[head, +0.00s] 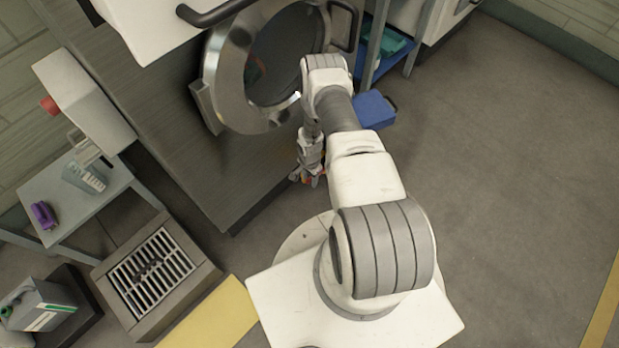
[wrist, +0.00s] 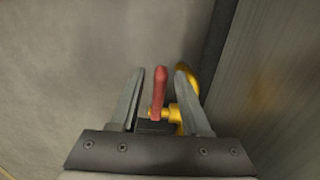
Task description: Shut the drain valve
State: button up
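The drain valve has a red lever handle (wrist: 160,90) and a yellow brass body (wrist: 176,113), both seen in the wrist view. My gripper (wrist: 159,75) is open, with one grey finger on each side of the red handle. Small gaps show between the handle and both fingers. The right finger overlaps part of the yellow body. In the head view my gripper (head: 309,178) is low beside the front of the big machine, with a bit of orange-red at its tips. The valve is mostly hidden there by the gripper.
The machine (head: 215,165) with a round glass door (head: 287,55) stands close to my arm. A blue box (head: 374,109) lies on the floor behind the arm. A floor grate (head: 150,270) and a small side table (head: 75,205) are at the left. The floor at right is clear.

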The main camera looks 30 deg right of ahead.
grip_shut()
dwell(1.2)
